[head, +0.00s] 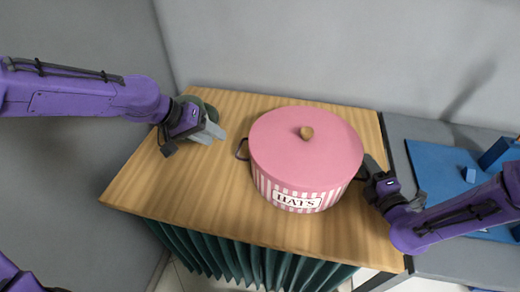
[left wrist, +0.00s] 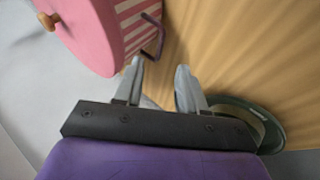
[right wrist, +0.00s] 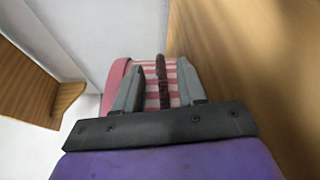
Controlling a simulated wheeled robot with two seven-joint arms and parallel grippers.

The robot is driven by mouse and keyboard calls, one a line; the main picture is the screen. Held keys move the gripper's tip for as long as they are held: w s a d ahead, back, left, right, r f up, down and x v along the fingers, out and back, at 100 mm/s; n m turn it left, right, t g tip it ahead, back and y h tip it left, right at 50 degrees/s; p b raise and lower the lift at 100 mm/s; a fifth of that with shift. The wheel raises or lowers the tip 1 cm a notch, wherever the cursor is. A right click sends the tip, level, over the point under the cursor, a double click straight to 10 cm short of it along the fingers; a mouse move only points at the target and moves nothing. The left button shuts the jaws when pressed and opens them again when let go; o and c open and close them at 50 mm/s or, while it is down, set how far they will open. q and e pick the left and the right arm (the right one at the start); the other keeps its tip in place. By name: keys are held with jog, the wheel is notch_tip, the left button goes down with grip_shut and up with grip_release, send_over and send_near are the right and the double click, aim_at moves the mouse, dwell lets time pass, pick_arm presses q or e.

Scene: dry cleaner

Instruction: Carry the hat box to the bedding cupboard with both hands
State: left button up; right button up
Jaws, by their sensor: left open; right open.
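The hat box (head: 300,150) is a round pink box with a striped side, a HATS label and a lid with a wooden knob. It stands upright on the wooden table. Its left dark handle (head: 241,149) also shows in the left wrist view (left wrist: 154,36). My left gripper (head: 218,131) is open and empty, left of the box and apart from that handle. My right gripper (head: 368,170) is open at the box's right side. In the right wrist view the right handle (right wrist: 164,88) lies between its open fingers. The bedding cupboard cannot be made out.
A dark green round object (head: 207,106) sits beside and partly behind my left gripper. The wooden table (head: 200,215) is bare at the front left, with a green pleated curtain (head: 240,257) below. A grey counter (head: 445,258) with a blue mat (head: 432,165) adjoins on the right.

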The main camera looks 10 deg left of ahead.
jog(key=shift+s, duration=0.15)
pick_arm(q)
jog(key=shift+s+a+r, duration=0.2)
jog(key=shift+a+r, duration=0.1)
jog(key=shift+r, duration=0.1)
pick_arm(e)
jog(key=v, duration=1.1)
jog(key=shift+s+d, duration=0.15)
jog(key=shift+s, duration=0.15)
jog(key=shift+r, duration=0.1)
